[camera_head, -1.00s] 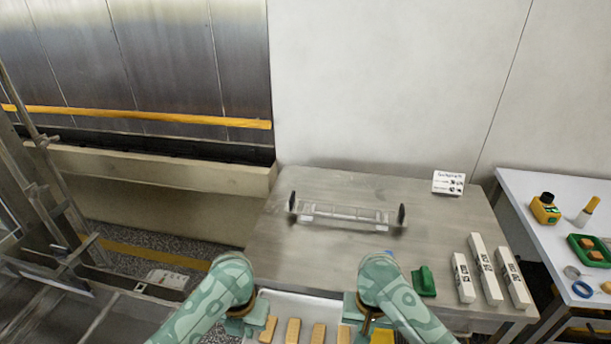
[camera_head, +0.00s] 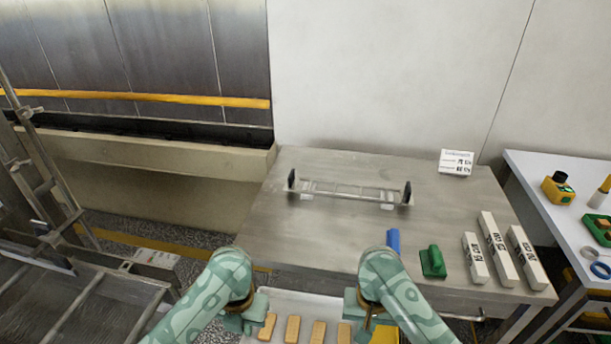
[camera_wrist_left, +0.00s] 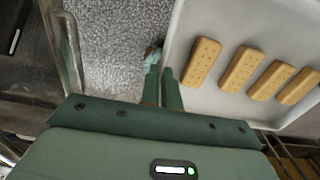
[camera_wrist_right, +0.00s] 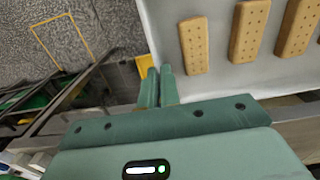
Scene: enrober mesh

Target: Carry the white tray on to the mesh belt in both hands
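The white tray (camera_head: 300,300) is low in the head view, between my two grippers, its near part cut off by the frame. Several oblong tan biscuits (camera_head: 293,328) lie in a row on it. My left gripper (camera_head: 257,306) has its fingers closed on the tray's left rim, also seen in the left wrist view (camera_wrist_left: 162,78). My right gripper (camera_head: 351,304) is closed on the opposite rim, as the right wrist view (camera_wrist_right: 159,78) shows. A dark slatted surface with rails, which looks like the mesh belt (camera_head: 65,305), is at the lower left.
A steel table (camera_head: 330,240) ahead bears a clear bar rack (camera_head: 350,190), a green block (camera_head: 432,262), a blue piece (camera_head: 393,240), white labelled bars (camera_head: 497,250) and a sign (camera_head: 457,162). A metal frame (camera_head: 50,190) stands at the left. A white side table (camera_head: 540,180) is at the right.

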